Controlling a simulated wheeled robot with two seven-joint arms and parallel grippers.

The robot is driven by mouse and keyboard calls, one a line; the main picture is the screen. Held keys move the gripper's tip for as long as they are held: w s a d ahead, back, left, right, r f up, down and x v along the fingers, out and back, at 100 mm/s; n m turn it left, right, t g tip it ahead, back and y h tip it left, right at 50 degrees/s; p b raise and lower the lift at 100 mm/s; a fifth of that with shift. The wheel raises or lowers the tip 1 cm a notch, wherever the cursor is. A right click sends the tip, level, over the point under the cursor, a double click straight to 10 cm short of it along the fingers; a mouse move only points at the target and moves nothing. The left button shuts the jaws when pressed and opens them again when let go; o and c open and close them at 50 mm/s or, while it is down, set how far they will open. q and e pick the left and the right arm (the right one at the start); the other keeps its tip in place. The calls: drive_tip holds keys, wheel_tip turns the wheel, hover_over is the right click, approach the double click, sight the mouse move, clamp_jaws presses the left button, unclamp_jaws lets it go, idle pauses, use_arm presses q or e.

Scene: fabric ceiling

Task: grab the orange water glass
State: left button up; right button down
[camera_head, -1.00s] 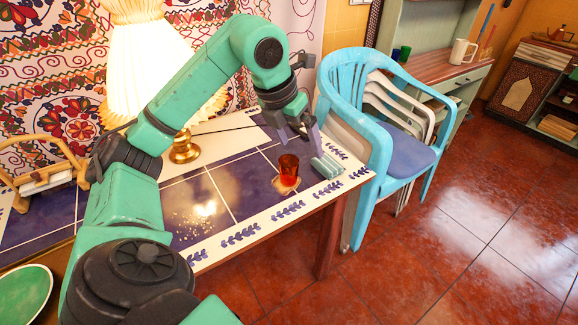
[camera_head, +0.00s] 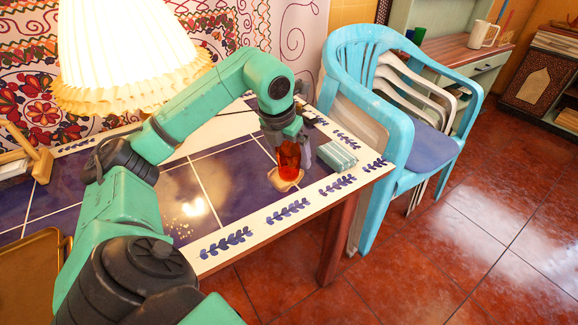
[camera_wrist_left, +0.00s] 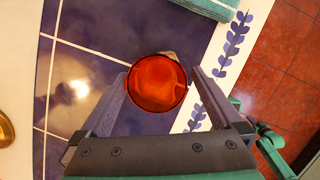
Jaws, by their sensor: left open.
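The orange water glass (camera_head: 288,160) stands upright on a small tan patch near the front right of the blue-tiled table. My left gripper (camera_head: 291,150) is at the glass, coming down from above and behind it. In the left wrist view the glass (camera_wrist_left: 157,82) is seen from above, between the two open fingers of the left gripper (camera_wrist_left: 157,84). The left finger is close to its rim, and a narrow gap shows on the right. I cannot tell whether either finger touches it. My right gripper is not in view.
A lit lamp (camera_head: 130,50) stands at the back left. Blue stacked chairs (camera_head: 395,130) stand beyond the table's right edge. The tiles left of the glass are clear.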

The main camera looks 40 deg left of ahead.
sight(291, 162)
use_arm(q)
drive_tip(key=x, duration=0.4)
drive_tip(key=shift+a+f, duration=0.15)
drive_tip(key=shift+f, duration=0.05)
drive_tip(key=shift+r, duration=0.1)
drive_tip(key=c, duration=1.4)
drive_tip(key=shift+r, duration=0.1)
